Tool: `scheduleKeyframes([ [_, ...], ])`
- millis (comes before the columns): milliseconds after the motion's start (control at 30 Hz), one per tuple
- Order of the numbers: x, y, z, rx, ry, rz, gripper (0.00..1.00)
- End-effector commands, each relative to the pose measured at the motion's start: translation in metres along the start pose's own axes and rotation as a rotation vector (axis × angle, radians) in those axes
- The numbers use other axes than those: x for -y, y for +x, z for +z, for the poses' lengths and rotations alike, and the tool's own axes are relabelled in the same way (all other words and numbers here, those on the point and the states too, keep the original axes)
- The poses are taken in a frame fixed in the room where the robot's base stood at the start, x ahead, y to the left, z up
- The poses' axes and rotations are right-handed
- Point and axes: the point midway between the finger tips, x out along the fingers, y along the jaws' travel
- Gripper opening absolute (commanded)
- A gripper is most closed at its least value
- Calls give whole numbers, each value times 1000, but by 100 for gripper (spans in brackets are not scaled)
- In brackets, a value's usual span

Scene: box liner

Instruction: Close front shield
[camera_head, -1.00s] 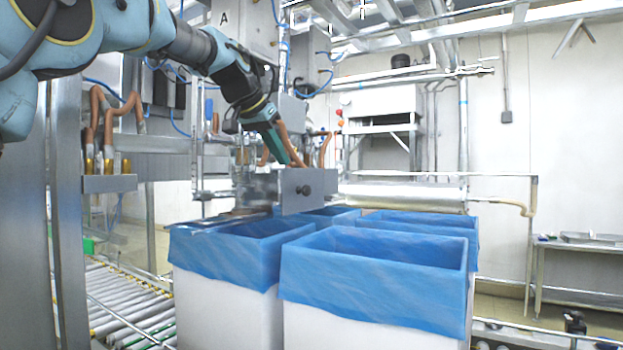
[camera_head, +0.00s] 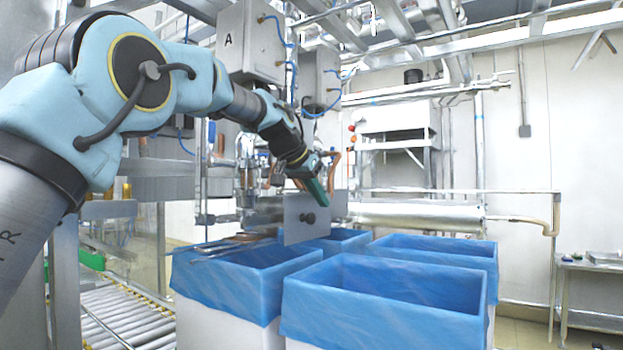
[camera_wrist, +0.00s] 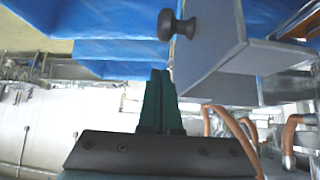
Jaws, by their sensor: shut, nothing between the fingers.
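The front shield (camera_head: 296,222) is a grey metal plate with a round black knob (camera_head: 307,217), above the blue-lined boxes in the head view. In the wrist view the shield (camera_wrist: 212,50) is at the upper right and its knob (camera_wrist: 178,24) sticks out to the left. My gripper (camera_head: 322,198) is shut and empty, just above and right of the knob in the head view. In the wrist view my gripper (camera_wrist: 161,75) points up toward the shield's near edge, apart from the knob. I cannot tell whether a fingertip touches the plate.
Boxes with blue liners (camera_head: 385,290) stand below and to the right of the shield. Copper pipes (camera_wrist: 225,125) run close beside my gripper in the wrist view. A roller conveyor (camera_head: 125,310) lies at the lower left. A horizontal metal cylinder (camera_head: 420,214) is behind the boxes.

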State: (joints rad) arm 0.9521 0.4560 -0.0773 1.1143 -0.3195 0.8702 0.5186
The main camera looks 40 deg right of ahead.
Motion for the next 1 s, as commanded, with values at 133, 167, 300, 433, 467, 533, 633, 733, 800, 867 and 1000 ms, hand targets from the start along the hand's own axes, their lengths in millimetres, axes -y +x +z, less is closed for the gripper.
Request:
scheduleKeyframes([
  [133, 1, 16, 4, 0, 0, -2, 0],
  [167, 1, 13, 8, 0, -1, -2, 0],
  [300, 0, 6, 22, 1, -1, -1, 0],
  [433, 1, 3, 30, 1, -1, -1, 0],
  [467, 1, 2, 32, 0, -1, -1, 0],
  [533, 1, 1, 34, 0, -1, -1, 0],
  [633, 0, 1, 35, 0, 0, 0, 0],
  [733, 0, 1, 35, 0, 0, 0, 0],
  [800, 0, 1, 35, 0, 0, -1, 0],
  [867, 0, 1, 35, 0, 0, -1, 0],
  [1000, 2, 0, 36, 0, 3, 3, 0],
])
